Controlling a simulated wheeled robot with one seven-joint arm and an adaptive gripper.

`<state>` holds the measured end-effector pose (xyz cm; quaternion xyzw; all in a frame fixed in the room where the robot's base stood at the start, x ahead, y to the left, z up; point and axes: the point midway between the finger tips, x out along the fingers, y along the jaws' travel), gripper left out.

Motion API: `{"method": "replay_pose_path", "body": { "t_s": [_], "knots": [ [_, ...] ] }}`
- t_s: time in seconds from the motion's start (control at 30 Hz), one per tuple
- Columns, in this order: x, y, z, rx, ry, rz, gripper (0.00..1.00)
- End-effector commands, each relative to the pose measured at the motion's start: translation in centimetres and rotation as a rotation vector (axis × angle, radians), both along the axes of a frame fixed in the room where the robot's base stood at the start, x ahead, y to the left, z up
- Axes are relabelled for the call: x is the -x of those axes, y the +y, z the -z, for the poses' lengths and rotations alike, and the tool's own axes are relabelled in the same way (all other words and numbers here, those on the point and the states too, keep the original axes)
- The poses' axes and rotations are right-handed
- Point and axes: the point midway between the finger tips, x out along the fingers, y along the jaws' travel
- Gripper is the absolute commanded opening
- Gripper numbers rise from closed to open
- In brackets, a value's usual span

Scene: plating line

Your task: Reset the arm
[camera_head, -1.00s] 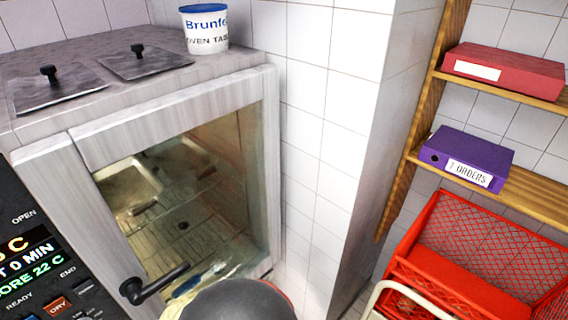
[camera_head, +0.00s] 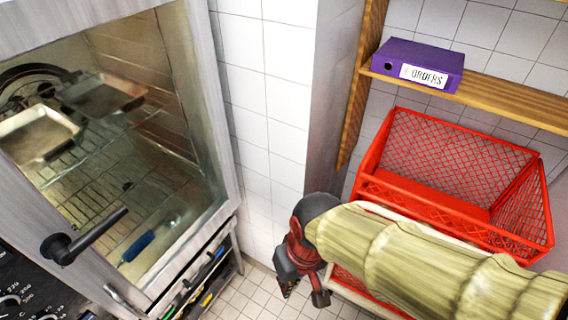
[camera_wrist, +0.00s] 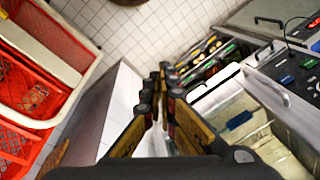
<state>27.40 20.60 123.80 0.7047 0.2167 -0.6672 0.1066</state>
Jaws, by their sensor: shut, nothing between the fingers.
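My gripper (camera_head: 303,290) hangs at the end of my sleeved arm in the head view, pointing down in front of the red crate (camera_head: 455,165). Its fingers are shut and empty. In the wrist view the gripper (camera_wrist: 160,90) points at the white tiled area, with its fingers close together and nothing held between them. The arm and wrist hide part of the crate's cart.
An oven (camera_head: 110,130) with a glass door and black handle (camera_head: 85,237) stands at left. A purple orders binder (camera_head: 415,65) lies on a wooden shelf (camera_head: 500,85). The tiled floor (camera_head: 250,290) between is clear.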

Motion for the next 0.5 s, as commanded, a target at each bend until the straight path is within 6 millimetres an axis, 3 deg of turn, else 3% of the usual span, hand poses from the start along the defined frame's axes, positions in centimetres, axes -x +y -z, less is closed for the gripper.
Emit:
{"method": "replay_pose_path", "body": {
  "t_s": [0.03,0.2,0.3,0.5],
  "knots": [
    [-0.8,-2.8,1.1,0.007,-0.050,0.024,0.00],
    [-2.1,-10.7,1.7,0.042,-0.201,0.146,0.00],
    [-2.4,-14.3,2.0,0.044,-0.291,0.249,0.00],
    [-2.3,-18.9,2.1,0.033,-0.411,0.423,0.00]
  ]
}}
